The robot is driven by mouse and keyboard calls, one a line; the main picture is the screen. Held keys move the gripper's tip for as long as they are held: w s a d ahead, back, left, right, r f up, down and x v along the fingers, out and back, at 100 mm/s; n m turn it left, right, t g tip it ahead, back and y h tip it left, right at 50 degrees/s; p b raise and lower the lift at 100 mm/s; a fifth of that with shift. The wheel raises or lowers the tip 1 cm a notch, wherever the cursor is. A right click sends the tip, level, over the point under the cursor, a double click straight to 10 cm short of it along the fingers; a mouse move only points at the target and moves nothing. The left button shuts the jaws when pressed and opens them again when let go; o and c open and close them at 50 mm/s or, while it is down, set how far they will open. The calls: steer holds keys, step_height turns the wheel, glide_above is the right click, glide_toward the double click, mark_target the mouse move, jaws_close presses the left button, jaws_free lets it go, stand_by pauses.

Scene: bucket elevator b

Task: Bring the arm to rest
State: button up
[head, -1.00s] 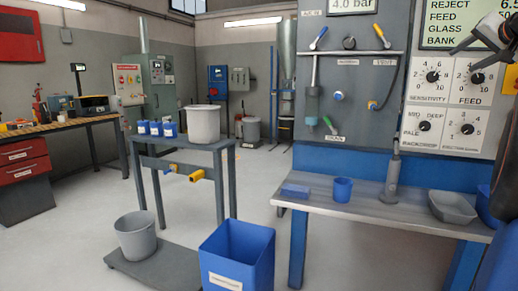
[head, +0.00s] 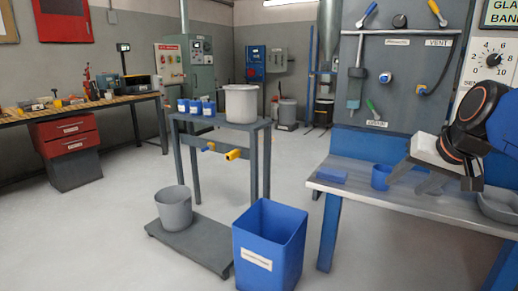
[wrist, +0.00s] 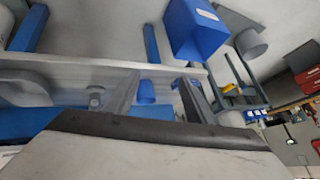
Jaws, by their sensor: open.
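My gripper (head: 414,180) is at the right of the head view, above the steel bench (head: 420,205), its fingers pointing left and downward. It is open, with nothing seen between the fingers. In the wrist view the two grey fingers (wrist: 155,95) stand apart, with the blue cup (wrist: 147,92) showing beyond the gap. In the head view the cup (head: 381,177) is just left of the fingers; I cannot tell whether they touch it. The dark wrist and arm parts hide some of the bench and panel behind.
A blue block (head: 332,174) and a grey tray (head: 497,207) are on the bench. The blue bin (head: 270,245) stands on the floor left of it. A grey bucket (head: 174,209) is on a low platform, and a pot (head: 241,104) on a stand. Floor at left is clear.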

steer(key=s+a+f+n+g, duration=0.1)
steer(key=s+a+f+n, duration=0.1)
steer(key=s+f, duration=0.5)
steer(key=s+a+f+n+g, duration=0.1)
steer(key=s+a+f, duration=0.3)
steer(key=s+f, duration=0.4)
step_height(320, 180, down, 5)
steer(key=shift+s+a+r+n+g, duration=0.1)
steer(key=shift+s+a+n+g, duration=0.1)
steer(key=shift+a+n+g, duration=0.35)
steer(key=shift+d, duration=0.15)
stand_by(5.5)
